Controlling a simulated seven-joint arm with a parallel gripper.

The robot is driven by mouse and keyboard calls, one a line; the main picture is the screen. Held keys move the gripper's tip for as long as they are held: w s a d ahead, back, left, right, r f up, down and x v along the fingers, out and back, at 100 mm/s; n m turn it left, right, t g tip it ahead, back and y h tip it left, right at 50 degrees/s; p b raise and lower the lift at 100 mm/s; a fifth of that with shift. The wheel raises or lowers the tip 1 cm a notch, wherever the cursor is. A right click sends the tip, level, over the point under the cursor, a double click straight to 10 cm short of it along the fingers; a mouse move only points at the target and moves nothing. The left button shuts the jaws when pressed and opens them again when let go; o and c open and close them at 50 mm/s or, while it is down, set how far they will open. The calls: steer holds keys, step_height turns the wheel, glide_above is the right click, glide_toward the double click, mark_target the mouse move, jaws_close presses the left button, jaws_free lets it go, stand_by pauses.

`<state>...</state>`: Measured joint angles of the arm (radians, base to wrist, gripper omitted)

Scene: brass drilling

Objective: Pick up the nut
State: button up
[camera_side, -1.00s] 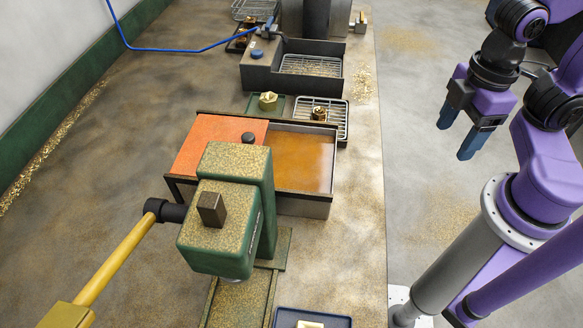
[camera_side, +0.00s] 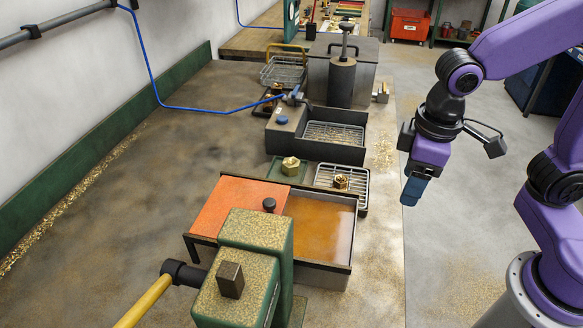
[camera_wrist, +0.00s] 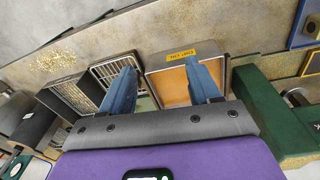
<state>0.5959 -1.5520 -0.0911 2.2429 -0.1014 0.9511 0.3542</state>
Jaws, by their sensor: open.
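Two brass pieces show in the side view, and I cannot tell for certain which is the nut. A pale brass hex piece (camera_side: 290,165) sits on a green pad (camera_side: 272,172) behind the orange-lidded tank. A darker gold, nut-like piece (camera_side: 341,181) sits on a small wire-rack tray (camera_side: 360,201) to its right. My gripper (camera_side: 413,192) points down near the bench's right edge, right of the rack tray and apart from both pieces. Its blue fingers are spread and empty in the wrist view (camera_wrist: 160,68). Neither brass piece can be made out there.
The tank (camera_side: 320,230) of amber liquid, with an orange lid (camera_side: 230,203), stands before the tray. The green machine (camera_side: 232,300) stands nearer. A dark box with a wire grid (camera_side: 318,152) lies behind. More brass parts (camera_side: 272,103) sit farther back.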

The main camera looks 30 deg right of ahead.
steer(key=w+a+m+t+h, duration=0.1)
steer(key=w+a+m, duration=0.35)
steer(key=w, duration=0.45)
steer(key=w+a+m, duration=0.3)
steer(key=w+m, duration=0.2)
steer(key=w, duration=0.4)
steer(key=m+t+h, duration=0.1)
steer(key=m+h, duration=0.1)
steer(key=m, duration=0.6)
glide_toward(291, 162)
steer(key=x, duration=0.3)
steer(key=shift+w+n, duration=0.2)
steer(key=shift+n, duration=0.05)
steer(key=shift+x, duration=2.7)
steer(key=shift+s, duration=0.2)
steer(key=c, duration=1.1)
steer(key=shift+c, duration=0.2)
steer(key=shift+r, duration=0.1)
